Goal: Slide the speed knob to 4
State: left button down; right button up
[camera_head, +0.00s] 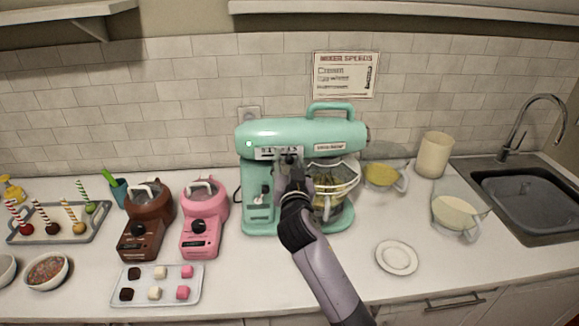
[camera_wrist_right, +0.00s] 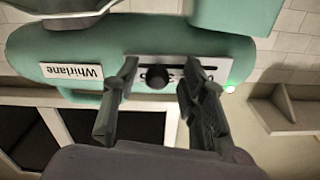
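The mint-green stand mixer (camera_head: 295,132) stands on the counter against the tiled wall. The speed scale (camera_head: 265,153) is a pale strip on the side of its head. In the right wrist view the speed knob (camera_wrist_right: 157,78) is a small dark round knob on this strip. Its slot (camera_wrist_right: 172,68) shows beside it, with numbers partly hidden. My right gripper (camera_head: 291,160) is at the strip; in the wrist view its fingers (camera_wrist_right: 160,70) are apart, one on each side of the knob, with visible gaps. I cannot read the knob's number. My left gripper is not in view.
A glass bowl (camera_head: 333,181) sits under the mixer head. Brown (camera_head: 148,222) and pink (camera_head: 204,220) small machines stand to the left. A white plate (camera_head: 397,257), a jug (camera_head: 457,214) and the sink (camera_head: 530,200) are to the right. A speeds sign (camera_head: 345,74) hangs above.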

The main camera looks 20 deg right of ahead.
jog(key=v, duration=1.2)
